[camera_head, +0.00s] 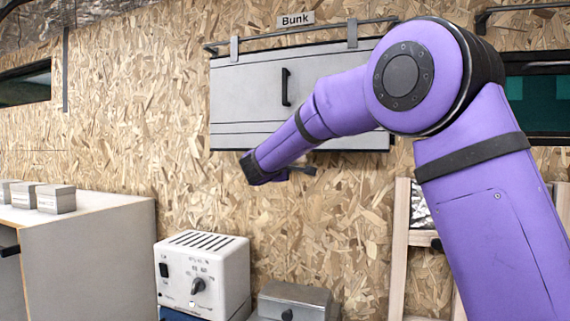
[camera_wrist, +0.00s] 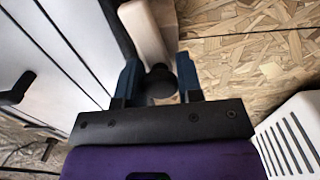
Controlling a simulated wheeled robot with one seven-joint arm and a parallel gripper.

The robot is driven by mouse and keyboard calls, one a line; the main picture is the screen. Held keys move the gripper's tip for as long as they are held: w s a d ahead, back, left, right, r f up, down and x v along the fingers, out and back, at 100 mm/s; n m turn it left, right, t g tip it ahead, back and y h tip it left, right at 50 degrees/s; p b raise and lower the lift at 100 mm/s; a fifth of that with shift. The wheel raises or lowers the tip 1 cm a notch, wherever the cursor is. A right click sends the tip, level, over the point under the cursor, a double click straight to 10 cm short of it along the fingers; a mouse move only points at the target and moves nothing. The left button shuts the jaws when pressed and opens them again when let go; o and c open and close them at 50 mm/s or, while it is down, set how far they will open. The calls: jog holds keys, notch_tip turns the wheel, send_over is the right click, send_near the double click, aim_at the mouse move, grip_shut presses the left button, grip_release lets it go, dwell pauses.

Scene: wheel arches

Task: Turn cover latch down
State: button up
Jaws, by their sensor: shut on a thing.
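The grey cover (camera_head: 245,95) hangs flat on the wall under the sign "Bunk", with a black handle (camera_head: 286,87). It also shows at the left of the wrist view (camera_wrist: 50,60). A pale bar, apparently the latch (camera_wrist: 148,32), lies beside the cover's dark edge in the wrist view, with a dark round knob (camera_wrist: 157,84) on it. My gripper (camera_wrist: 158,65) has one finger on each side of the knob and is shut on it. In the head view my gripper (camera_head: 257,168) is at the cover's lower edge, and the latch cannot be made out there.
A white appliance (camera_head: 203,270) with a dial stands below my gripper and also shows at the right of the wrist view (camera_wrist: 298,138). A grey box (camera_head: 292,301) is beside it. A cabinet (camera_head: 95,235) with small blocks is at left. A wooden frame (camera_head: 399,245) stands at right.

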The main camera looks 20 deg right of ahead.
jog(key=shift+f+m, duration=0.1)
jog(key=shift+m, duration=1)
jog(key=o, duration=0.9)
jog(key=shift+s, duration=0.1)
jog(key=v, duration=1)
jog(key=shift+s+a, duration=0.2)
jog(key=shift+s, duration=0.05)
